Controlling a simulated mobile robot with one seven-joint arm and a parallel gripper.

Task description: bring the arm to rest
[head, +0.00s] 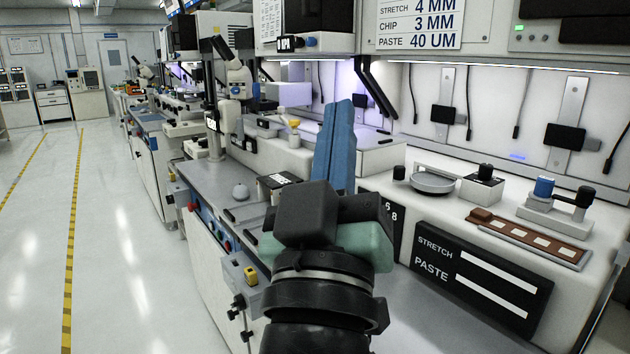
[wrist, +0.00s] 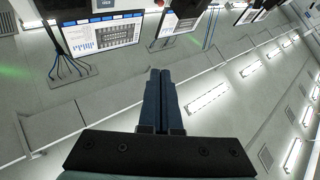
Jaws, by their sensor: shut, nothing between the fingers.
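My gripper (head: 336,140) is raised over the bench in the head view, its blue fingers pointing up. In the wrist view my gripper (wrist: 162,75) shows its two blue fingers side by side, closed together with nothing between them. The black wrist housing hides part of the bench behind it. The fingers stand in front of the bench's back panel in the head view; whether they touch anything there cannot be told for certain, but no contact shows.
A bench (head: 405,300) with a microscope (head: 232,75), a round dish (head: 432,182), a brown strip tray (head: 530,240) and a black "STRETCH PASTE" panel (head: 478,275) runs along the right. A clear aisle (head: 110,240) with yellow lines lies left. Overhead monitors (wrist: 103,38) show in the wrist view.

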